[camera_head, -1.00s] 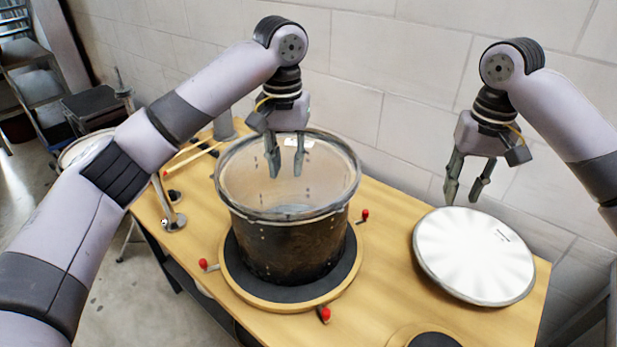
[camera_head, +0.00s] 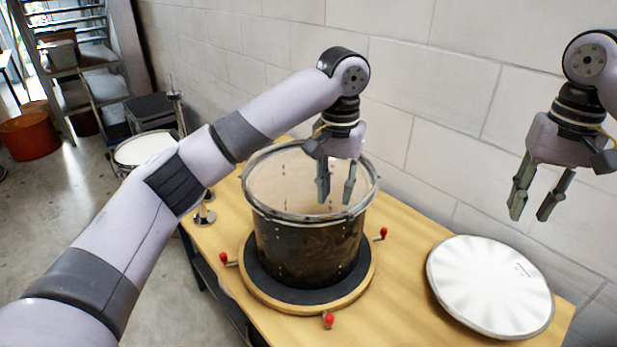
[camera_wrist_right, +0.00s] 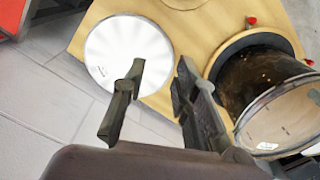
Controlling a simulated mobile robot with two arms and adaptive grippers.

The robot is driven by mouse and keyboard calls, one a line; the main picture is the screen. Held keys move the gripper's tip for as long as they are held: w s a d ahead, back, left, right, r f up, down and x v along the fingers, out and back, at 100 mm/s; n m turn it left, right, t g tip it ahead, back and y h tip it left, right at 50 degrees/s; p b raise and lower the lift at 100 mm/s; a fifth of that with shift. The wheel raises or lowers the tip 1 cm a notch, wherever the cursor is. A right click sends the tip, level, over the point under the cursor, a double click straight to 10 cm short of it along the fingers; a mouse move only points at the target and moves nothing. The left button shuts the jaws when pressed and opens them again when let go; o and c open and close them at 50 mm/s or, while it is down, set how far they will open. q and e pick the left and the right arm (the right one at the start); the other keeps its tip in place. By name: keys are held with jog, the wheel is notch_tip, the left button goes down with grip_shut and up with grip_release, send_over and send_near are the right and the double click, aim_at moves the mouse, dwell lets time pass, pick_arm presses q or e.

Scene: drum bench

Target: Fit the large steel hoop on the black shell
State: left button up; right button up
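The black shell (camera_head: 300,248) stands upright with its open top up on a round black-topped wooden base. A large steel hoop (camera_head: 262,211) lies around its top rim, looking close to level; I cannot tell whether it is fully seated. The hoop also shows in the right wrist view (camera_wrist_right: 262,101), around the shell's mouth. My left gripper (camera_head: 336,192) is open and empty, its fingers over the right part of the shell's opening. My right gripper (camera_head: 532,211) is open and empty, above and behind the white drumhead. Its parted fingers show in the right wrist view (camera_wrist_right: 155,105).
A white drumhead (camera_head: 492,285) lies on the table's right side. Red-handled clamps (camera_head: 328,320) stand around the round base (camera_head: 262,296). A metal stand (camera_head: 205,212) is left of the shell, and a brick wall (camera_head: 430,130) rises behind the table.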

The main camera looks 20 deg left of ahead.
pick_arm(q)
jog(key=shift+d, duration=0.2)
pick_arm(e)
notch_tip(320, 180, up, 6)
jog(key=shift+f, duration=0.2)
pick_arm(q)
jog(key=shift+s+d+r, duration=0.1)
jog(key=shift+d, duration=0.05)
pick_arm(e)
jog(key=shift+s+d, duration=0.1)
jog(key=shift+d, duration=0.05)
jog(key=shift+f, duration=0.1)
dwell(0.3)
